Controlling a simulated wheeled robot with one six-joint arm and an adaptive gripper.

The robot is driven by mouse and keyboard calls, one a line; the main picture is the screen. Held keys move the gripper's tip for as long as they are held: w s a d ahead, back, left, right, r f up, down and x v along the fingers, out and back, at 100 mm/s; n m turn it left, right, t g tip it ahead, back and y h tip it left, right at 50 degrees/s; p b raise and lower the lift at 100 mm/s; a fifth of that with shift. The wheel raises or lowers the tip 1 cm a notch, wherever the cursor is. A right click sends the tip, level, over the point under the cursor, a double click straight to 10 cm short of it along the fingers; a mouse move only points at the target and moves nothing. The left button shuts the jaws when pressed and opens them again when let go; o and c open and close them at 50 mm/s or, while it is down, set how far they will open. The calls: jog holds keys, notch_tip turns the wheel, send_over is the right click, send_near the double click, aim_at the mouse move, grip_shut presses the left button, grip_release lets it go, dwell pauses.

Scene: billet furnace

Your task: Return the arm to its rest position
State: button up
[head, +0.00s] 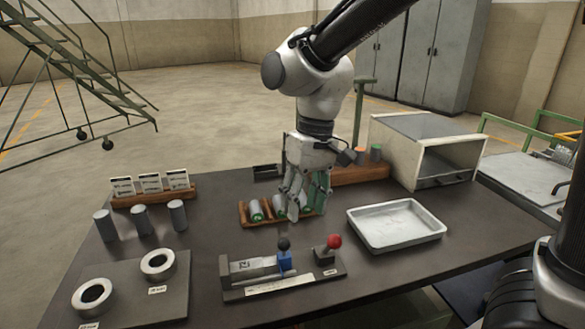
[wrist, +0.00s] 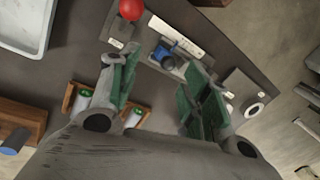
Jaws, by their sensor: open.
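My gripper (head: 303,205) points down over the middle of the table, above or just in front of a small wooden rack (head: 246,215). In the wrist view its green-padded fingers (wrist: 155,100) are spread apart, with nothing between them. The rack holds grey cylinders with green ends (head: 255,210); they also show beside the left finger in the wrist view (wrist: 83,95). My gripper hides part of the rack, and I cannot tell whether a finger touches it. My arm reaches in from the upper right, bent downward at the wrist.
A metal tray (head: 396,247) and box furnace (head: 425,150) stand right of my gripper. A fixture with a red knob (head: 334,241) and a blue clamp (head: 285,261) lies in front. Grey cylinders (head: 141,220), a card holder (head: 152,197) and rings (head: 94,297) are left.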

jog(key=s+d+r+m+t, duration=0.2)
jog(key=s+d, duration=0.1)
jog(key=d, duration=0.8)
jog(key=s+d+r+m+t+h, duration=0.1)
jog(key=s+d+r+m, duration=0.1)
jog(key=d, duration=0.9)
jog(key=s+d+r+m+t, duration=0.2)
jog(key=s+d+r, duration=0.1)
jog(key=d, duration=0.8)
jog(key=shift+s+d+r+t, duration=0.15)
jog(key=shift+s+r+t, duration=0.15)
jog(key=shift+r, duration=0.3)
